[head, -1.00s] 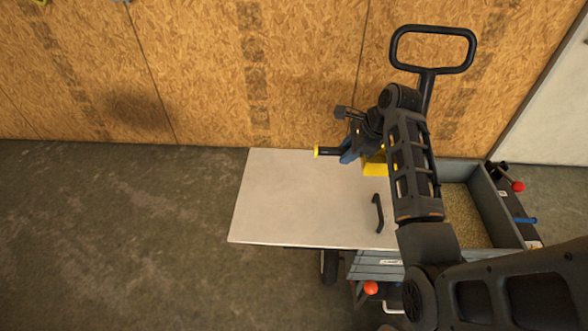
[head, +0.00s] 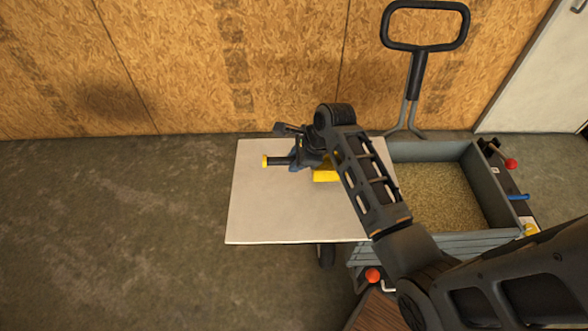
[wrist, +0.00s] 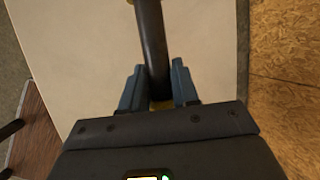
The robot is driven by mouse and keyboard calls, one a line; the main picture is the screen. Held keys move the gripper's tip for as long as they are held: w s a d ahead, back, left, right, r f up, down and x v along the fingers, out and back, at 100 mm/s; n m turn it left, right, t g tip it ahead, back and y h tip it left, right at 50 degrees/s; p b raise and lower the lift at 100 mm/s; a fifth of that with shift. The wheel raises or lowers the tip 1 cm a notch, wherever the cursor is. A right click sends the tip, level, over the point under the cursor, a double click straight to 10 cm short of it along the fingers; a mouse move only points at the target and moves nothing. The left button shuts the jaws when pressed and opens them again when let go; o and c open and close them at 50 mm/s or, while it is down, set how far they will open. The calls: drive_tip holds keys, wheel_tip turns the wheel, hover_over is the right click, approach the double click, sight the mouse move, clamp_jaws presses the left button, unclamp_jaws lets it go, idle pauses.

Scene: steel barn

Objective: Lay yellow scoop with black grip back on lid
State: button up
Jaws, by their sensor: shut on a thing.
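The yellow scoop (head: 326,176) with its black grip (head: 279,161) is over the pale lid (head: 275,215). The grip points left and ends in a yellow cap; the scoop's bowl is partly hidden by my arm. My gripper (head: 297,160) is shut on the grip. In the wrist view the blue fingers (wrist: 160,90) are on either side of the black grip (wrist: 152,45), with the pale lid (wrist: 75,50) below. I cannot tell whether the scoop touches the lid.
The grey cart box (head: 485,185) with grain-like fill (head: 440,195) stands right of the lid. A black pull handle (head: 425,45) rises behind it, near the board wall (head: 200,60). Concrete floor (head: 120,230) is clear on the left. A red knob (head: 373,275) is at the front.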

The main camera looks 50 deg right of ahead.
drive_tip(key=shift+a+f, duration=0.4)
drive_tip(key=shift+f, duration=1.8)
drive_tip(key=o, duration=0.9)
drive_tip(key=shift+f, duration=0.1)
drive_tip(key=shift+o, duration=0.2)
drive_tip(key=v, duration=1.2)
drive_tip(key=shift+p, duration=0.3)
